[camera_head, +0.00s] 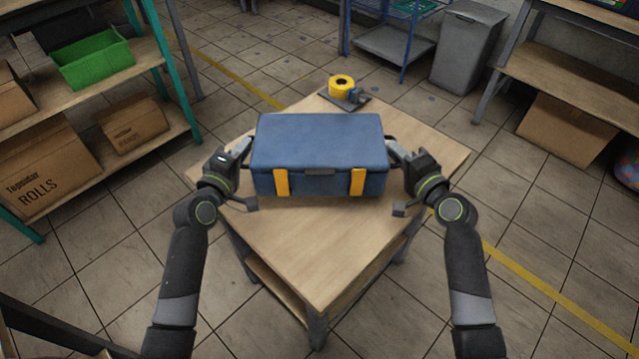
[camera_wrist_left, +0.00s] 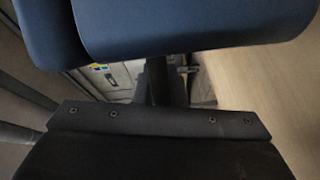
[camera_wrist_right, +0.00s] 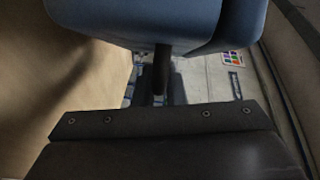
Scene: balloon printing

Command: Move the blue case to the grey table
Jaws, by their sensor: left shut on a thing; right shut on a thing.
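The blue case (camera_head: 318,145), with two yellow latches on its front, is upright and level at the wooden table in the head view. I cannot tell whether its bottom touches the tabletop. My left gripper (camera_head: 246,155) is shut on its left side handle, and my right gripper (camera_head: 390,152) is shut on its right side handle. The case's side fills the top of the left wrist view (camera_wrist_left: 190,22) and of the right wrist view (camera_wrist_right: 150,18). The fingertips are mostly hidden. I cannot make out a grey table.
The wooden table (camera_head: 290,232) also holds a yellow tape roll on a dispenser (camera_head: 343,88) behind the case. Shelves with boxes and a green bin (camera_head: 92,60) stand left. A grey bin (camera_head: 468,45) and a bench (camera_head: 570,70) stand back right. Tiled floor is open around the table.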

